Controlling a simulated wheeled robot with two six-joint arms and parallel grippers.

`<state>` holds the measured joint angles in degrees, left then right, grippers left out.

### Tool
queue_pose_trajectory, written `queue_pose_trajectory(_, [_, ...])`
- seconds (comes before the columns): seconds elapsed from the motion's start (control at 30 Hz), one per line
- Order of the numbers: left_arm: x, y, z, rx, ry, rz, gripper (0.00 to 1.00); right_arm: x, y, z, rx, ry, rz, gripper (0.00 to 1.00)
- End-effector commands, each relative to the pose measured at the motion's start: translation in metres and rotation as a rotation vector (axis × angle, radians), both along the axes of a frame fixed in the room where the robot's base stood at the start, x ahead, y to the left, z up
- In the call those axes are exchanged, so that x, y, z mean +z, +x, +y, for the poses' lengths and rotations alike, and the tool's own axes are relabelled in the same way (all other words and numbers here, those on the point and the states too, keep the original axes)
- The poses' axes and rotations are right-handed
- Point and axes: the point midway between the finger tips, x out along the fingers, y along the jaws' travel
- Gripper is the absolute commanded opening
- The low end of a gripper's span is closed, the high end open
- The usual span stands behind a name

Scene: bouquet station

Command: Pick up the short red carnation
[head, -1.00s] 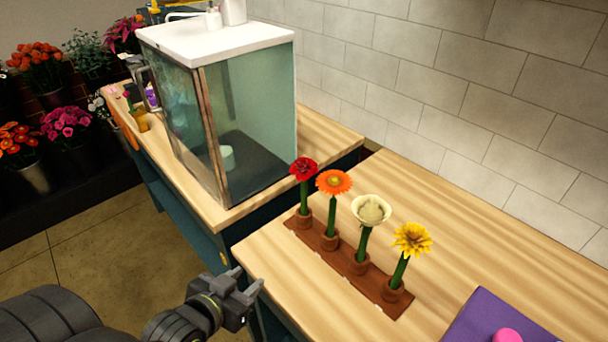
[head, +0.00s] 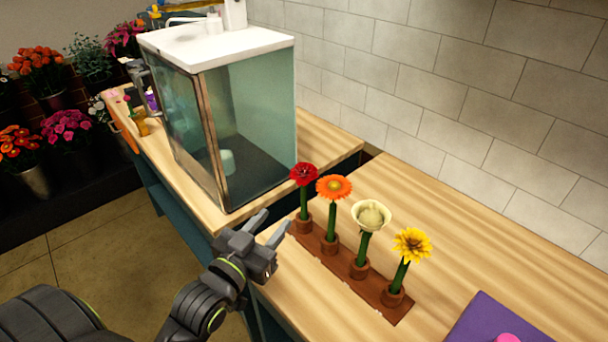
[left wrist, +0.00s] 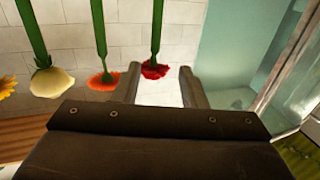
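The short red carnation (head: 304,176) stands upright in the leftmost holder of a brown rack (head: 346,276) in the head view. In the left wrist view the red bloom (left wrist: 155,71) hangs upside down, close to one of the two fingers. My left gripper (head: 274,224) is open and empty, just left of the carnation's stem, with its fingers pointing toward it. It also shows open in the left wrist view (left wrist: 162,88). My right gripper is not in view.
An orange gerbera (head: 334,187), a cream flower (head: 371,216) and a yellow flower (head: 411,245) stand in the same rack. A glass cabinet (head: 265,120) stands behind the gripper. A purple mat (head: 482,322) lies at front right.

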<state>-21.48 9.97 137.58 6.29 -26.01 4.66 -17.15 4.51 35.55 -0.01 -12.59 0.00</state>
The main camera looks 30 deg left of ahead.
Motion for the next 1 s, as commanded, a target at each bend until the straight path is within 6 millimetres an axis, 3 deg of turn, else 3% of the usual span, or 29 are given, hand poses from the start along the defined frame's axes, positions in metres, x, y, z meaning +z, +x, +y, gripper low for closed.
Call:
queue_pose_trajectory(0.23, [0.002, 0.042, -0.001, 0.0, 0.001, 0.0, 0.38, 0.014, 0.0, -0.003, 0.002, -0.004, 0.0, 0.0])
queue_pose_trajectory(0.53, [0.002, 0.063, -0.003, 0.0, -0.001, 0.001, 0.38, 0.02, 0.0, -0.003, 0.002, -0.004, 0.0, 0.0])
queue_pose_trajectory(0.8, [0.002, 0.098, -0.009, 0.0, 0.0, 0.001, 0.38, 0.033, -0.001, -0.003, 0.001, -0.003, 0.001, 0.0])
queue_pose_trajectory(1.0, [0.0, 0.107, -0.009, 0.001, 0.001, 0.001, 0.38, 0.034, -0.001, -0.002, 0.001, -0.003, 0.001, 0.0])
